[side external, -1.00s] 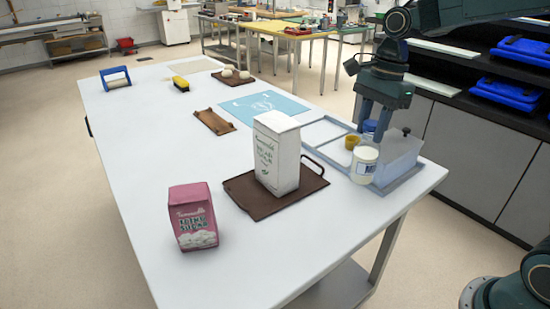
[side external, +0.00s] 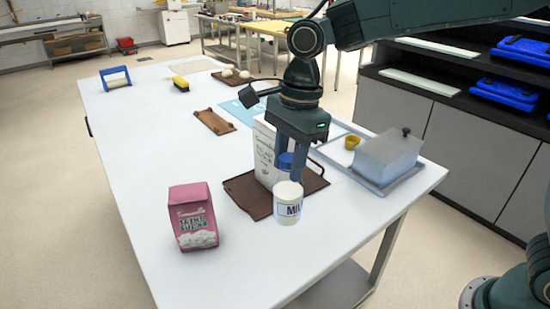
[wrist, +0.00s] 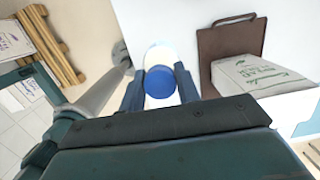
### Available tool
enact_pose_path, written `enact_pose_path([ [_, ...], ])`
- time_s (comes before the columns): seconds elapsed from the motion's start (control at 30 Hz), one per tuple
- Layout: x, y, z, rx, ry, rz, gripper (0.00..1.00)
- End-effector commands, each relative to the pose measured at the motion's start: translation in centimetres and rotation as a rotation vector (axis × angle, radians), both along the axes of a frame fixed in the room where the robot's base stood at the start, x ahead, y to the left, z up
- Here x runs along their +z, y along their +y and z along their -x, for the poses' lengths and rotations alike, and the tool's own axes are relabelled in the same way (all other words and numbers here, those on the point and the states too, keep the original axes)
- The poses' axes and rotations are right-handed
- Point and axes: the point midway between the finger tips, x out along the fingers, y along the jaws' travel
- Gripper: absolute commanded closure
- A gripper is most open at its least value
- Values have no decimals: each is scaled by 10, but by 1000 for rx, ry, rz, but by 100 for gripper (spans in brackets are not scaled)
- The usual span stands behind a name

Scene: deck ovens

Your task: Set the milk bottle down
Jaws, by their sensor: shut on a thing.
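The milk bottle (side external: 288,207) is white with a blue cap and a label partly reading "MIL". My gripper (side external: 291,172) is shut on its upper part, near the cap, and holds it upright. It shows in front of the flour bag and the brown board in the side view; I cannot tell whether its base touches the table (side external: 235,275). In the wrist view my gripper's fingers (wrist: 160,95) stand on both sides of the blue cap (wrist: 160,82), with the white body beyond.
A white bag (side external: 264,150) stands on a brown board (side external: 248,197), partly hidden by my gripper. A pink sugar bag (side external: 193,217) stands to the left. A grey lidded box (side external: 389,155) and yellow cup (side external: 352,142) are on the tray at right. The table's front is clear.

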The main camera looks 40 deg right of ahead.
Motion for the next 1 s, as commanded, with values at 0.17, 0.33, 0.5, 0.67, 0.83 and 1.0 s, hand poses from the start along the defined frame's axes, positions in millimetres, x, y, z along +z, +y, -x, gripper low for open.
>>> enact_pose_path([
  [0.17,-2,41,10,21,0,-2,100],
  [0.33,-4,63,17,26,0,-3,100],
  [0.5,-4,70,19,27,-1,-4,100],
  [0.67,-6,70,19,27,0,-4,100],
  [0.83,-21,70,19,27,2,-3,100],
  [1.0,-39,70,19,28,2,-3,100],
])
